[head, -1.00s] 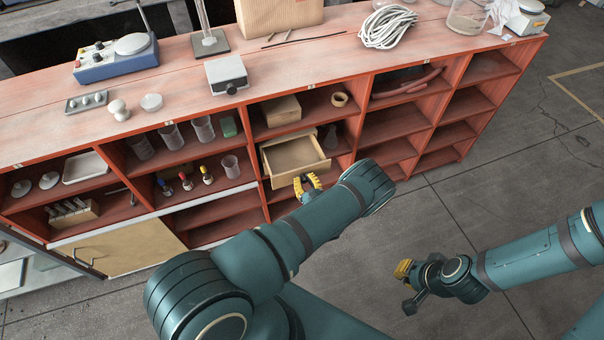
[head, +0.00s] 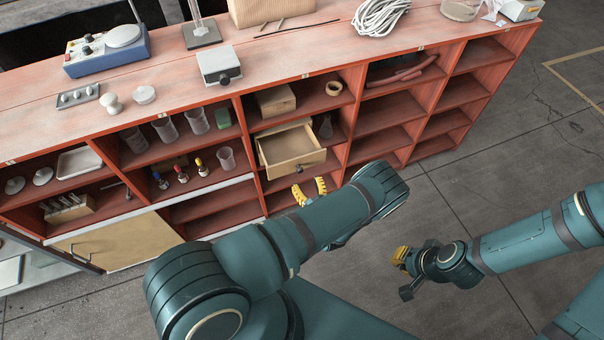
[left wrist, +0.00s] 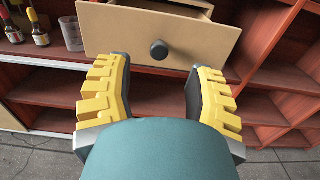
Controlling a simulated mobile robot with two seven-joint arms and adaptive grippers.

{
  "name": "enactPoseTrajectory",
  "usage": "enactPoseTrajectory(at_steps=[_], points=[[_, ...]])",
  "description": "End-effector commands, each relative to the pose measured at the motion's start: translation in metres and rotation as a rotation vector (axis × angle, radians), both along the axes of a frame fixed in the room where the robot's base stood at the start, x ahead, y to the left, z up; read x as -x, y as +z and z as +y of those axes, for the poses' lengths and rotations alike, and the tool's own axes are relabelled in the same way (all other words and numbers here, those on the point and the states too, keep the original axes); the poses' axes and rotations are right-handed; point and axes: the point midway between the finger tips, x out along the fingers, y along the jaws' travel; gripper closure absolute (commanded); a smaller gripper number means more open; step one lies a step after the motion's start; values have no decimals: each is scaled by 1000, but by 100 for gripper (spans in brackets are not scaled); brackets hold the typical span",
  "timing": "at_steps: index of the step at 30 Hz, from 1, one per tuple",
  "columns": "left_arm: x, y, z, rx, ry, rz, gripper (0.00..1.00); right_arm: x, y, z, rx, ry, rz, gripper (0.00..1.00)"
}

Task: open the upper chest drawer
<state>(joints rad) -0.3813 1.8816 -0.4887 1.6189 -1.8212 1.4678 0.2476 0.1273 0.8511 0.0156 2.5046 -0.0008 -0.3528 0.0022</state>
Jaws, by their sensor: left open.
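The upper chest drawer (head: 293,150) is a light wooden drawer pulled out from a shelf compartment, with its empty inside showing. Its dark round knob (head: 299,169) is on the front panel; the knob also shows in the left wrist view (left wrist: 159,50). My left gripper (head: 310,190) is open, its yellow fingers apart, just in front of and below the knob and not touching it. In the left wrist view the open fingers (left wrist: 155,90) have nothing between them. My right gripper (head: 400,258) is over the floor at the right, away from the shelf; its fingers are too small to judge.
The red shelf unit (head: 395,85) surrounds the drawer. A wooden box (head: 275,101) and a tape roll (head: 334,88) sit above it. Small bottles (head: 181,172) and a clear beaker (head: 227,159) stand in the compartment to the left. The floor in front is clear.

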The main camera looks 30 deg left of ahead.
Motion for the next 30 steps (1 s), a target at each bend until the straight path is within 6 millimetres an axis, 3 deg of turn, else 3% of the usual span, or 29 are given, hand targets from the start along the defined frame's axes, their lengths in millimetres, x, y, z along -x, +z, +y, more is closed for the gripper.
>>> enactPoseTrajectory(at_steps=[3,10,30], points=[[15,0,-18,0,-4,1,46,0,0,0,0,0,0,100],[33,0,-38,-1,-1,1,46,0,0,0,0,0,0,100],[37,0,-42,2,3,1,46,0,0,0,0,0,0,100]])
